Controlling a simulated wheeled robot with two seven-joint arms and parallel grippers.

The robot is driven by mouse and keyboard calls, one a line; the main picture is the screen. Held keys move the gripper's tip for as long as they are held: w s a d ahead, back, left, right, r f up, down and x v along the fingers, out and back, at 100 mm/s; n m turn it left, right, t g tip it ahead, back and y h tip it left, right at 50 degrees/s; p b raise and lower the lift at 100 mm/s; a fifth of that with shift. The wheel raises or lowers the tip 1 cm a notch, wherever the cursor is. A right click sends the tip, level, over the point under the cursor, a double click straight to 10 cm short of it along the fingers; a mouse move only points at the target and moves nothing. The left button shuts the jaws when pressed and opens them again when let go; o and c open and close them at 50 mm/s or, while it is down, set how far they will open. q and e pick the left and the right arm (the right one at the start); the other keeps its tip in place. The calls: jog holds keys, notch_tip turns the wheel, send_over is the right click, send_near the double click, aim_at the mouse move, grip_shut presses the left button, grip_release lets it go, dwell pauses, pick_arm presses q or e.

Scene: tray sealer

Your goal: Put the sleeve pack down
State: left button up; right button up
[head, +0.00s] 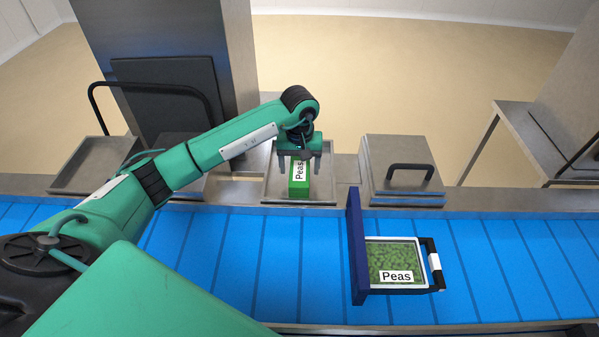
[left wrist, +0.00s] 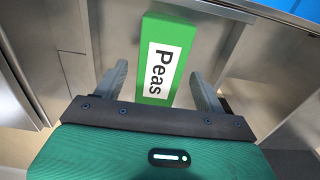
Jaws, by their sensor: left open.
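The sleeve pack (head: 299,189) is a green box with a white "Peas" label, resting in a shallow steel tray (head: 328,191) behind the blue belt. My left gripper (head: 299,161) is above its far part, with its fingers apart. In the left wrist view the sleeve pack (left wrist: 162,60) lies between and beyond the two open fingertips (left wrist: 158,85), with a gap on either side. My right gripper is not in view.
On the blue belt (head: 260,270), a filled peas tray (head: 397,265) sits between a dark blue upright plate (head: 355,245) and a black handle-like part. A steel box with a black handle (head: 400,170) stands right of the steel tray. A tall steel column (head: 165,60) stands behind left.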

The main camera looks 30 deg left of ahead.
aim_at(299, 171)
pick_arm(q)
notch_tip(299, 171, up, 10)
jog(key=b, duration=0.3)
jog(key=shift+f, duration=0.15)
dwell(0.4)
